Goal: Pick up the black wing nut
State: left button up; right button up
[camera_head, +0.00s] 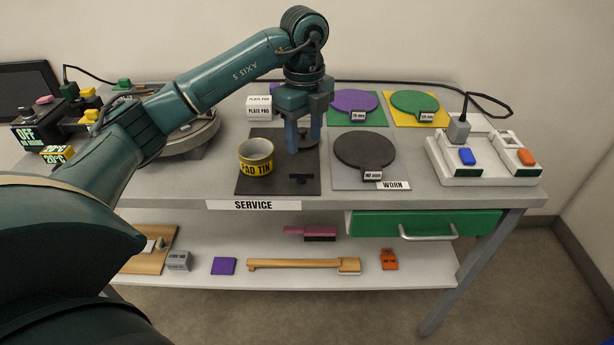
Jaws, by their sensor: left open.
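The black wing nut (300,179) lies on the dark mat (250,186) near its front edge, to the right of the yellow pad tin (256,158). My left gripper (303,147) points down over the back part of the mat, behind the wing nut. Its two blue fingers are apart, with nothing seen held between them. A dark round thing (311,141) shows partly behind the fingers; they hide much of it. My right gripper is out of view.
A black disc (365,150) lies on the grey "WORN" mat (345,180) to the right. Purple (354,102) and green (414,104) discs lie behind. A white socket block (460,175) with a plug stands at the right. The bench front edge is close to the wing nut.

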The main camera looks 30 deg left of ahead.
aim_at(304, 176)
pick_arm(q)
notch_tip(304, 176, down, 4)
jog(key=f, duration=0.5)
jog(key=shift+s+a+p, duration=0.15)
jog(key=shift+s+p, duration=0.15)
jog(key=shift+p, duration=0.05)
grip_shut()
